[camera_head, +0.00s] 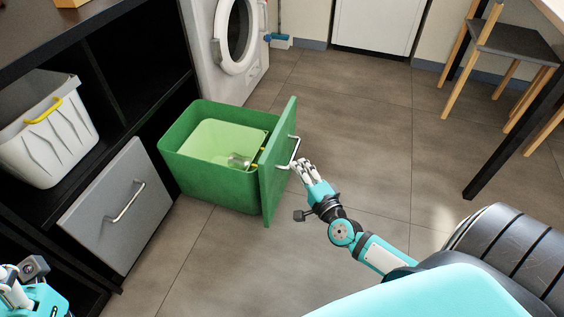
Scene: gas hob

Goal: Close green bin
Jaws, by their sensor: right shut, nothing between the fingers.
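The green bin (209,187) is a pulled-out box with a lighter inner bin, standing out from the dark cabinet onto the floor. Its green front panel (272,182) faces right and carries a silver bar handle (296,149). My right gripper (299,164) is shut and empty, with its fingertips close to the panel and the lower end of the handle. I cannot tell whether they touch. Something small and metallic lies inside the bin near the panel. My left gripper (12,290) shows only partly at the lower left corner, away from the bin.
A grey drawer front (105,210) with a handle stands left of the bin. A white basket (45,135) with a yellow handle sits on a shelf. A washing machine (225,45) stands behind. A chair (510,45) and table leg (510,130) are at right. The middle floor is clear.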

